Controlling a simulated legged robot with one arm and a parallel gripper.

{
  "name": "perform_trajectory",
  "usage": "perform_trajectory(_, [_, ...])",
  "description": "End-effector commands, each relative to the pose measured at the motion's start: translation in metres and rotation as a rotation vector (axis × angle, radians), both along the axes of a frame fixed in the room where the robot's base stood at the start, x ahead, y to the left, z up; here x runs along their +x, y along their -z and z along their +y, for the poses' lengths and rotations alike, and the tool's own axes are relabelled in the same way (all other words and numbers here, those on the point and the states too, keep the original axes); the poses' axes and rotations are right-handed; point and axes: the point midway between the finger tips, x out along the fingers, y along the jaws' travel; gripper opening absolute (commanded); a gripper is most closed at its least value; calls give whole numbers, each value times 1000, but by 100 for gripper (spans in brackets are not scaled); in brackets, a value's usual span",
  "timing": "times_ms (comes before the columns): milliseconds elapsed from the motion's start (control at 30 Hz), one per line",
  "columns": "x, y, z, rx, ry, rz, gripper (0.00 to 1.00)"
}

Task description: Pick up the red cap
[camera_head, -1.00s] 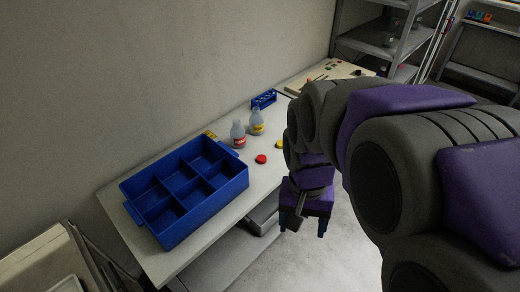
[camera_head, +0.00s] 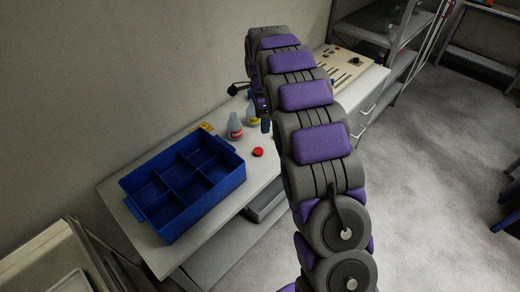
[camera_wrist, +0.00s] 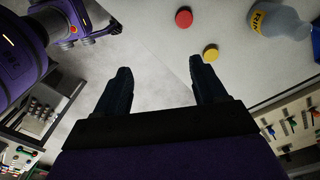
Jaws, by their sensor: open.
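The red cap (camera_head: 258,152) lies on the white table, right of the blue bin, in the head view. It also shows near the top of the wrist view (camera_wrist: 183,18), beyond my fingertips. My gripper (camera_wrist: 160,68) is open with nothing between its two dark fingers. It is apart from the red cap. In the head view my arm hides most of the gripper; a blue finger (camera_head: 265,125) shows beside the yellow-labelled bottle.
A yellow cap (camera_wrist: 210,52) lies near my right finger in the wrist view. A red-labelled bottle (camera_head: 235,127) and a yellow-labelled bottle (camera_head: 251,116) stand behind the red cap. The blue compartment bin (camera_head: 240,172) is at left. A control panel (camera_head: 345,70) sits at the far end.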

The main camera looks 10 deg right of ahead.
Motion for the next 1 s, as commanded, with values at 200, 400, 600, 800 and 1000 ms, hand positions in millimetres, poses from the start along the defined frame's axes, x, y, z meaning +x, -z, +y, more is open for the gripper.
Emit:
perform_trajectory(200, [37,24,7,7,155,-16,71])
perform_trajectory(400, [46,36,5,14,207,-17,71])
perform_trajectory(600, [47,58,5,14,209,-18,71])
perform_trajectory(800, [47,97,7,13,209,-19,71])
perform_trajectory(1000, [46,136,8,12,208,-16,71])
